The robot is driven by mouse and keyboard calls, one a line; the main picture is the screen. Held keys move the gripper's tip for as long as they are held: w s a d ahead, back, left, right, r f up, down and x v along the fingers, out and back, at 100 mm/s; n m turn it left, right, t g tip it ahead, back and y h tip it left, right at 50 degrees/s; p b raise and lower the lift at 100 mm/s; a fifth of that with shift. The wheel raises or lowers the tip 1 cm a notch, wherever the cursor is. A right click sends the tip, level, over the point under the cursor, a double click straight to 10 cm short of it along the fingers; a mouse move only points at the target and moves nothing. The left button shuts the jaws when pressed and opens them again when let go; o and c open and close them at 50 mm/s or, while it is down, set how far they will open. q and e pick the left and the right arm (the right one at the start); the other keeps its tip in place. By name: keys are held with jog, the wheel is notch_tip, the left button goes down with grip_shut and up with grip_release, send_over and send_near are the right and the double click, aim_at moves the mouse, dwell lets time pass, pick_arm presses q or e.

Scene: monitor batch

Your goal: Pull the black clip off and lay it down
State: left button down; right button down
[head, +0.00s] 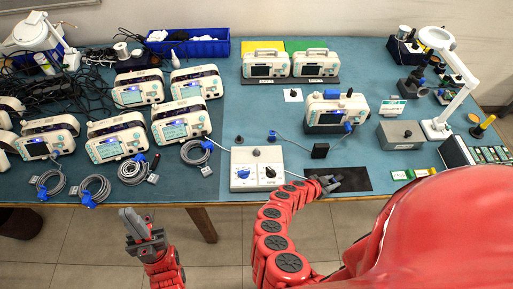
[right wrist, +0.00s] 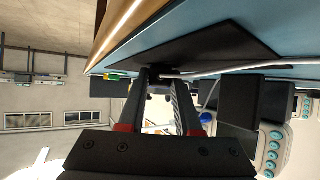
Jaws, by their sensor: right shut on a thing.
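My right gripper (head: 325,183) is low over the black mat (head: 355,180) at the front edge of the bench. In the right wrist view its fingers (right wrist: 163,76) are shut on a small dark thing (right wrist: 167,75), which looks like the black clip, close to the mat (right wrist: 215,42). A pale cable runs off beside the fingertips. In the head view the fingers hide the clip, and I cannot tell whether it touches the mat or is free of the cable. My left gripper (head: 143,228) is open and empty in front of the bench.
A black block (head: 320,150) on a cable stands behind the mat, near a monitor (head: 336,108). A white control box (head: 257,168) is left of the mat and a grey box (head: 400,134) right. Coiled cables and several monitors crowd the left side.

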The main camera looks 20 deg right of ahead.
jog(key=c, duration=0.5)
grip_release()
jog(key=b+v, duration=0.1)
jog(key=v, duration=0.4)
jog(key=shift+a, duration=0.4)
jog(key=shift+p+v, duration=2.55)
jog(key=shift+v, duration=3.35)
jog(key=shift+d+r, duration=0.1)
